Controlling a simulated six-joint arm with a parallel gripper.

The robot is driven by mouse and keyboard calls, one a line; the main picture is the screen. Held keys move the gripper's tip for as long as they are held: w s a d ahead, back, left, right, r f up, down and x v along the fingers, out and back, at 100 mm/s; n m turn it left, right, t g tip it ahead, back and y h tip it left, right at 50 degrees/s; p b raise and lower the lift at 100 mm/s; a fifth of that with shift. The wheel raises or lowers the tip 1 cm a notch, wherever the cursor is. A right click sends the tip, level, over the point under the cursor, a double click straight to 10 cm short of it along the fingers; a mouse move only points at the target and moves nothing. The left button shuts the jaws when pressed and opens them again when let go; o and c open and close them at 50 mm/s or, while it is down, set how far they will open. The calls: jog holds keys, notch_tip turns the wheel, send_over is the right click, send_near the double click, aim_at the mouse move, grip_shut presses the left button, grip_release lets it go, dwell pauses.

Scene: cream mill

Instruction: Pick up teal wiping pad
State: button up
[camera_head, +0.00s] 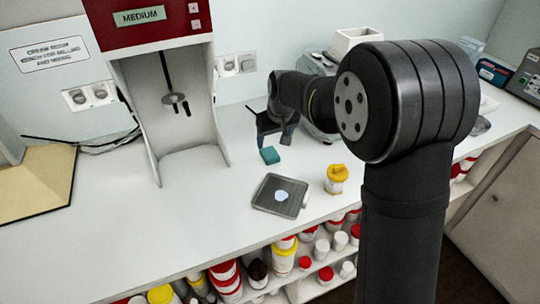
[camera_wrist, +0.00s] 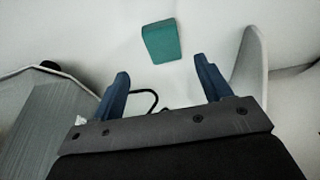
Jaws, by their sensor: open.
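The teal wiping pad (camera_head: 270,155) lies on the white counter, between the mill and the small dark square plate. In the wrist view the pad (camera_wrist: 161,41) sits ahead of the fingertips, near the middle and clear of both. My gripper (camera_head: 276,138) hangs just behind and above the pad in the head view. In the wrist view my gripper (camera_wrist: 162,80) has its two blue fingers spread wide apart, with nothing between them but counter and a dark cable.
The mill (camera_head: 165,95) with its red top stands left of the pad. The dark square plate (camera_head: 280,195) with a pale spot lies in front, and a yellow-lidded jar (camera_head: 336,179) stands to the right. Shelves below hold several jars. The counter's left front is clear.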

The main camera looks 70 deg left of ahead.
aim_at(270, 152)
jog(key=shift+s+x, duration=0.15)
jog(key=shift+x, duration=1.5)
jog(key=shift+s+x, duration=0.15)
jog(key=shift+x, duration=1.5)
jog(key=c, duration=1.1)
